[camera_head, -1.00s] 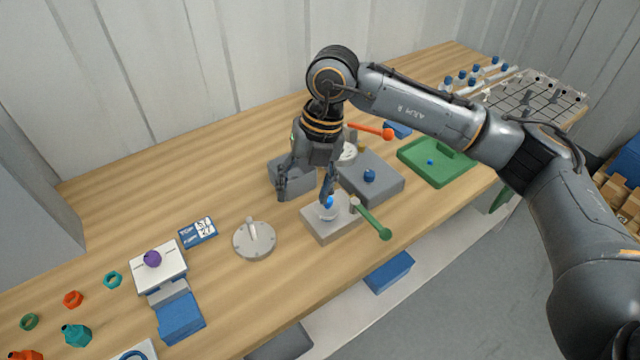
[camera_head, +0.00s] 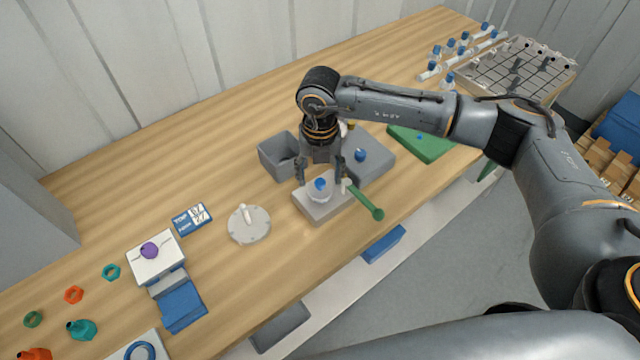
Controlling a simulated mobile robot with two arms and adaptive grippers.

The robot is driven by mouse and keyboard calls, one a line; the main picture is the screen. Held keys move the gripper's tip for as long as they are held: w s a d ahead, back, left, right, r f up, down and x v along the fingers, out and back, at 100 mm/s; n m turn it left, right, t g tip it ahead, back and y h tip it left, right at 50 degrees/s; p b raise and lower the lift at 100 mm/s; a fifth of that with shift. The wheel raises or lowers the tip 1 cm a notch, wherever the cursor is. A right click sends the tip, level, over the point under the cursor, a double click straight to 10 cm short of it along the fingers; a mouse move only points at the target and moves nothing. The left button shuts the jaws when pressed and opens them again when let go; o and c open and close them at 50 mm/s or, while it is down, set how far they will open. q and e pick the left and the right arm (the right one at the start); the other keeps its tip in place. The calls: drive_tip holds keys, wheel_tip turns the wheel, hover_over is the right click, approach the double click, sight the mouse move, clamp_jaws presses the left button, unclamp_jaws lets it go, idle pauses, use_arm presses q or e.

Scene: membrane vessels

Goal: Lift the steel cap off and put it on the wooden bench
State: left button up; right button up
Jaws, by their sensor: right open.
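A round, pale grey metal disc with an upright handle (camera_head: 249,226), which looks like the steel cap, lies flat at the middle of the wooden bench (camera_head: 215,165). To its right is a light grey block (camera_head: 315,212) bearing a small pale round vessel with a blue top (camera_head: 320,185). My right gripper (camera_head: 321,176) points down over this block, its open fingers on either side of the blue top. I cannot tell whether they touch it. My left gripper is out of view.
A green-handled lever (camera_head: 364,203) sticks out from the block's right side. A blue-and-white card (camera_head: 192,218) lies left of the disc. Bare bench lies at the back left.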

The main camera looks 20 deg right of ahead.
sight(320, 181)
wheel_tip(320, 181, down, 3)
drive_tip(key=shift+w+d+p, duration=0.1)
drive_tip(key=shift+p, duration=0.35)
drive_tip(key=shift+f, duration=0.15)
drive_tip(key=c, duration=1)
drive_tip(key=shift+o, duration=0.2)
drive_tip(key=shift+r+b, duration=0.3)
drive_tip(key=shift+r, duration=0.4)
use_arm(q)
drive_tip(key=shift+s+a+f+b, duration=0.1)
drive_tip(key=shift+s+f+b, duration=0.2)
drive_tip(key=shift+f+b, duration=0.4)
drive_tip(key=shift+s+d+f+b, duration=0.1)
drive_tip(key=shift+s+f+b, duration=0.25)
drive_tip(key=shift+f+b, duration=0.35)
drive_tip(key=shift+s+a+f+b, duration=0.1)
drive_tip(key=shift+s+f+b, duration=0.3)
drive_tip(key=shift+b, duration=0.5)
use_arm(e)
drive_tip(key=s+r, duration=1.4)
drive_tip(key=shift+r, duration=0.35)
